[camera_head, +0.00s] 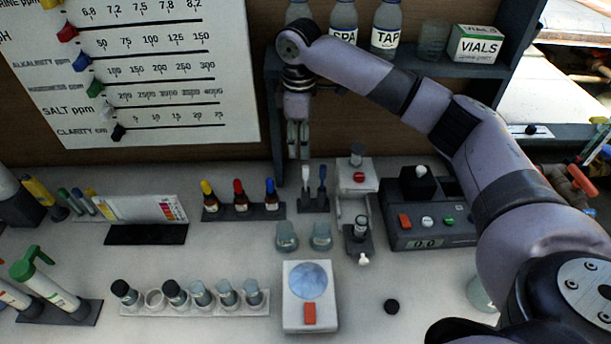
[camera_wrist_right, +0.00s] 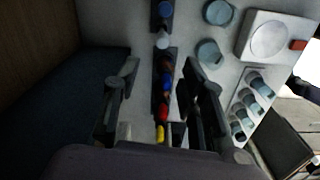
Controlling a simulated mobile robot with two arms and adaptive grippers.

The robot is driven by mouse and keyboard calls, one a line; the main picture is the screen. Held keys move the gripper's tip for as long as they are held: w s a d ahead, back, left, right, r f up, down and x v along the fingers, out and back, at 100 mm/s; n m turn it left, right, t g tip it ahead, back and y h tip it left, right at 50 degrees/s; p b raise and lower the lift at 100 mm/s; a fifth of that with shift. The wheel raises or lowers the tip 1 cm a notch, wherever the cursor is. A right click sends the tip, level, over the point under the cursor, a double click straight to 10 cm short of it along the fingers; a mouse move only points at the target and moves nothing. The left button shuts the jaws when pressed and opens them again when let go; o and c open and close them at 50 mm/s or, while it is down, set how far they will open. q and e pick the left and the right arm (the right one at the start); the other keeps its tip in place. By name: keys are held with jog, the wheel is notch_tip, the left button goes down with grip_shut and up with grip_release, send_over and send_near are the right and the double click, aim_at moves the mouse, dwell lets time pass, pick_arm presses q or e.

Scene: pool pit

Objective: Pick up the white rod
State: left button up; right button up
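The white rod (camera_head: 305,174) stands upright in a small dark stand (camera_head: 314,205), left of a dark blue rod (camera_head: 322,175). In the right wrist view a pale tip, likely the white rod (camera_wrist_right: 162,41), shows beside the blue one (camera_wrist_right: 165,10). My right gripper (camera_head: 298,154) points down just above and behind the stand, very near the white rod's top. In the wrist view its two fingers (camera_wrist_right: 160,72) are apart with nothing held between them. I cannot tell its exact distance from the rod. My left gripper is not in view.
Dropper bottles (camera_head: 240,200) stand close left of the rods. A white and grey device (camera_head: 357,178) is close right. Two glass beakers (camera_head: 303,237) stand in front. A shelf of bottles (camera_head: 386,30) and a vials box (camera_head: 475,44) is above. Free counter lies around the black cap (camera_head: 391,306).

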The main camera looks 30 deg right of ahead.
aim_at(306, 166)
jog(key=f, duration=0.2)
jog(key=f+p, duration=0.1)
jog(key=f, duration=0.1)
jog(key=shift+s+d+p, duration=0.15)
jog(key=shift+d+p, duration=0.05)
jog(key=shift+p, duration=0.1)
jog(key=f, duration=0.1)
jog(key=f+p, duration=0.1)
jog(key=f, duration=0.1)
jog(key=shift+s+d+f+p, duration=0.2)
jog(key=shift+d+f+p, duration=0.15)
jog(key=shift+f, duration=0.4)
jog(key=shift+a, duration=0.1)
jog(key=shift+c, duration=0.2)
grip_shut()
